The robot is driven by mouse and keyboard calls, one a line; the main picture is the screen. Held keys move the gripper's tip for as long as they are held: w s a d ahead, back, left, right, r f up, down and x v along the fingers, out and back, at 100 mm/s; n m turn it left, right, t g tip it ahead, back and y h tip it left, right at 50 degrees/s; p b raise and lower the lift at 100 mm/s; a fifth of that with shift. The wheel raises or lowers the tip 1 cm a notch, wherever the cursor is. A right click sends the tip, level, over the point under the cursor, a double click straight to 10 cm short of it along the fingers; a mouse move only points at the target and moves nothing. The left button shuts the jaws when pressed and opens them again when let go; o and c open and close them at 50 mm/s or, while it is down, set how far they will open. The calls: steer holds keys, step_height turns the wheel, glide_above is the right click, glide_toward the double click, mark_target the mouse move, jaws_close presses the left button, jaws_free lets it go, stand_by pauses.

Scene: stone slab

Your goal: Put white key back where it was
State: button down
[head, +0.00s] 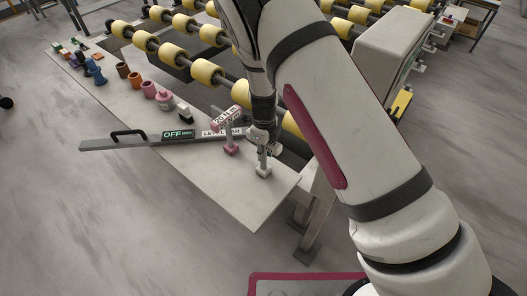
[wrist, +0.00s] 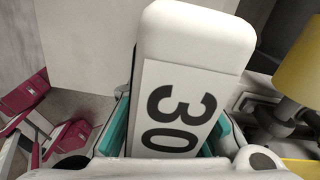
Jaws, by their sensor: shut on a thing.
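The white key (wrist: 190,28) fills the middle of the wrist view, with a label reading "30" on its face. My gripper (wrist: 168,130) is shut on it, with a teal pad on each side. In the head view my gripper (head: 266,148) is over the near right part of the pale stone slab (head: 222,190). The white key (head: 264,170) hangs upright below it, with its broader foot down. I cannot tell whether its foot touches the slab.
A grey bar (head: 105,145) with a black handle and an "OFF" sign lies across the slab. Several coloured pieces line the slab's far left. Yellow rollers (head: 232,92) run behind. The slab's near edge is clear.

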steer(key=c, duration=1.5)
jaws_free()
steer(key=shift+f, duration=0.1)
step_height(320, 180, up, 12)
steer(key=shift+w+r+b, duration=0.1)
steer(key=shift+r+b, duration=0.1)
steer(key=shift+b, duration=0.15)
